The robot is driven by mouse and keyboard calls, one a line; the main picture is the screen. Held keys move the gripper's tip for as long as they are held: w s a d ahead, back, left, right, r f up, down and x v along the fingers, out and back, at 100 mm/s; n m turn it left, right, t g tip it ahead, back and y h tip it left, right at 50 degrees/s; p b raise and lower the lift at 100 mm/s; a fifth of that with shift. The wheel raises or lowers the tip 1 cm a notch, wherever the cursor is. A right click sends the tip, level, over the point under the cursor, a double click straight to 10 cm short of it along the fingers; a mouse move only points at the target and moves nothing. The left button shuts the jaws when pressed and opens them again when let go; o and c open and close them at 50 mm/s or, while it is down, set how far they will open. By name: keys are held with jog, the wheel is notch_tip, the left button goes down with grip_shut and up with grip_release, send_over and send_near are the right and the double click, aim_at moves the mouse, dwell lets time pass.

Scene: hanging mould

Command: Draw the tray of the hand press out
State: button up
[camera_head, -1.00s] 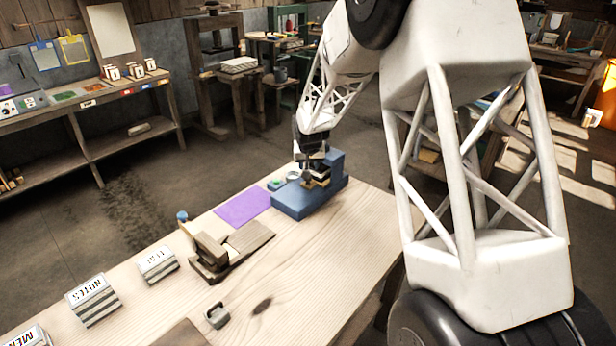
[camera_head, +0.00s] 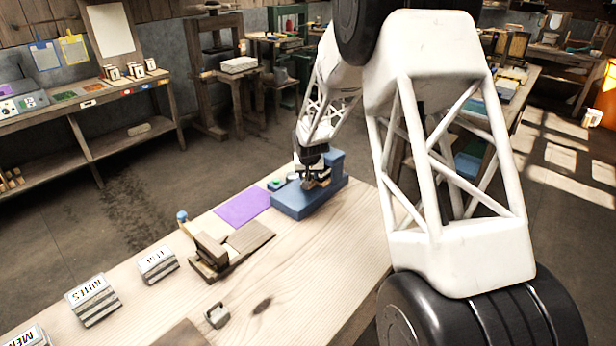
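A blue press-like device (camera_head: 297,202) stands at the far end of the wooden table, with a low base and a taller block at its right rear. I take it for the hand press, but cannot be sure. My gripper (camera_head: 311,181) points down over its base, in front of the taller block. Small tan and dark parts show around the fingertips. The fingers are small and dark, so I cannot tell whether they are open, shut or touching anything. A separate tray cannot be made out, as the gripper covers the middle of the device.
A wooden device (camera_head: 238,246) with a blue knob and a purple sheet (camera_head: 242,208) lie left of the blue device. Labelled blocks (camera_head: 93,300) and a small grey weight (camera_head: 217,316) are nearer. The table's (camera_head: 310,285) front middle is clear.

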jog(key=shift+x, duration=0.85)
grip_shut()
jog(key=shift+a, duration=0.1)
